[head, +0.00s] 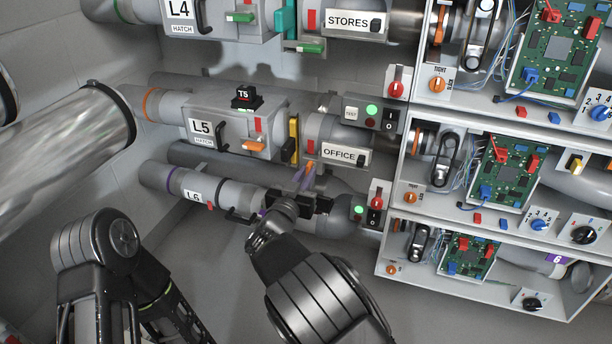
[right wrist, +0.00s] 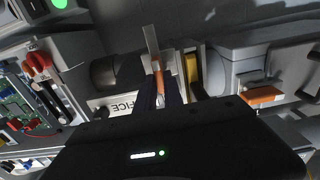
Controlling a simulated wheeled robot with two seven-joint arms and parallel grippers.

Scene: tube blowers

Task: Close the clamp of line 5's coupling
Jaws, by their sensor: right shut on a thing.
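Line 5's grey pipe runs across the middle of the head view, with its L5 hatch box (head: 201,127) on the left and the OFFICE plate (head: 339,153) on the right. At the coupling between them is a yellow upright piece (head: 293,138), also seen in the right wrist view (right wrist: 191,68). An orange clamp lever (head: 309,170) hangs below the coupling. My right gripper (head: 303,188) is below the pipe, shut on this lever; the right wrist view shows the lever (right wrist: 158,88) between the dark fingers (right wrist: 160,97), its grey metal end sticking out beyond. The fingers partly hide it. My left gripper is out of view.
An orange hatch latch (head: 253,146) and a black T5 carrier (head: 246,97) are on the L5 box. Line 6's pipe (head: 225,193) runs close below, near my right gripper. A test panel (head: 372,115) and open circuit cabinets (head: 480,165) stand to the right.

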